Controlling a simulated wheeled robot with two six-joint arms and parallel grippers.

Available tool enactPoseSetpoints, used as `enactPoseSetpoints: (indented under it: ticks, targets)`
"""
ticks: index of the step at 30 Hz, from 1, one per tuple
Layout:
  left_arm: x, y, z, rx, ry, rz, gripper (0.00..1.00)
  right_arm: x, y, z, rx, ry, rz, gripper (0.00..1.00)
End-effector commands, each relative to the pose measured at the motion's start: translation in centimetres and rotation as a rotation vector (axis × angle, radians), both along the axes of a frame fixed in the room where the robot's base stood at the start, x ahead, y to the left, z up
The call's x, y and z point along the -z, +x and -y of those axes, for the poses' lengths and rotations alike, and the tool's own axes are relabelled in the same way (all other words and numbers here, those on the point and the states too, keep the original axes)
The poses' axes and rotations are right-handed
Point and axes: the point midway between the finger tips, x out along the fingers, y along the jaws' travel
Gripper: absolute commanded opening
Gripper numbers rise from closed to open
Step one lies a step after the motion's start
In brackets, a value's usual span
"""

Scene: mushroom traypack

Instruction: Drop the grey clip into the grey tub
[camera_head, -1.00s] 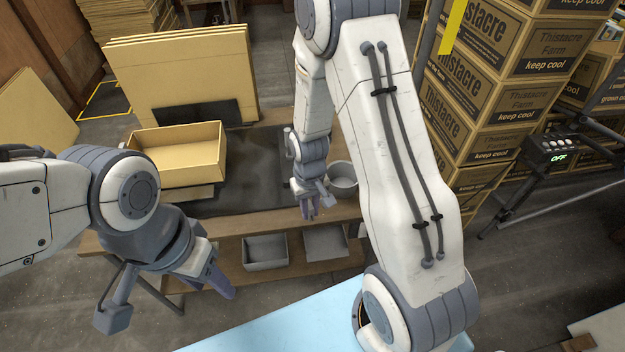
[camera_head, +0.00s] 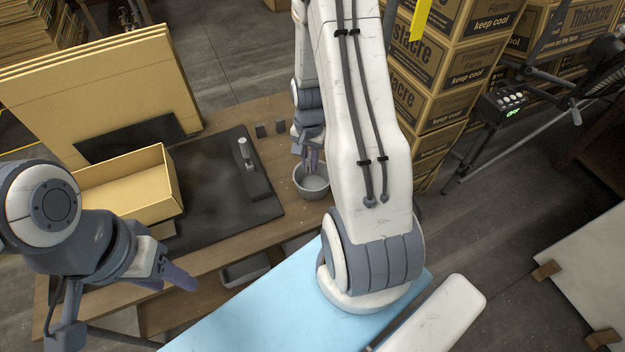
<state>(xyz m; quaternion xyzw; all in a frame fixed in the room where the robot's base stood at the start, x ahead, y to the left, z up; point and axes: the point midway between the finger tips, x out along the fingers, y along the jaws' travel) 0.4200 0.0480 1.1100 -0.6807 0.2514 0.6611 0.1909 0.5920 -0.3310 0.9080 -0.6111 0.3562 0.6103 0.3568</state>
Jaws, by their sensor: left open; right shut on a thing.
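The grey tub (camera_head: 314,190) is a round open bucket standing on the wooden bench, near its front right edge. My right gripper (camera_head: 311,163) points down over the back part of the tub's mouth, with its fingertips at about the rim in the picture. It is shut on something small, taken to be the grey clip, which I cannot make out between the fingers. My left gripper (camera_head: 172,276) is open and empty, in front of the bench at the left.
An open cardboard box (camera_head: 130,187) and a black mat (camera_head: 215,185) lie on the bench (camera_head: 245,238). A black device with a light top (camera_head: 250,165) stands on the mat. Two small dark blocks (camera_head: 270,129) sit behind. Stacked cartons (camera_head: 430,90) rise at right.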

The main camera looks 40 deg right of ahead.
Motion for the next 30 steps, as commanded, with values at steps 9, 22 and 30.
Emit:
enactPoseSetpoints:
  ticks: [9,22,30]
  targets:
    - [0.9,0.0,0.0,0.0,0.0,0.0,0.5,1.0,-1.0,2.3,0.184,0.001,-0.001,0.0]
    - [5.2,0.0,0.0,0.0,0.0,0.0,0.5,5.6,-1.0,2.4,0.181,0.001,-0.001,0.0]
    - [5.3,0.0,0.0,0.0,0.0,0.0,0.5,5.8,-1.1,2.4,0.181,0.0,0.0,0.0]
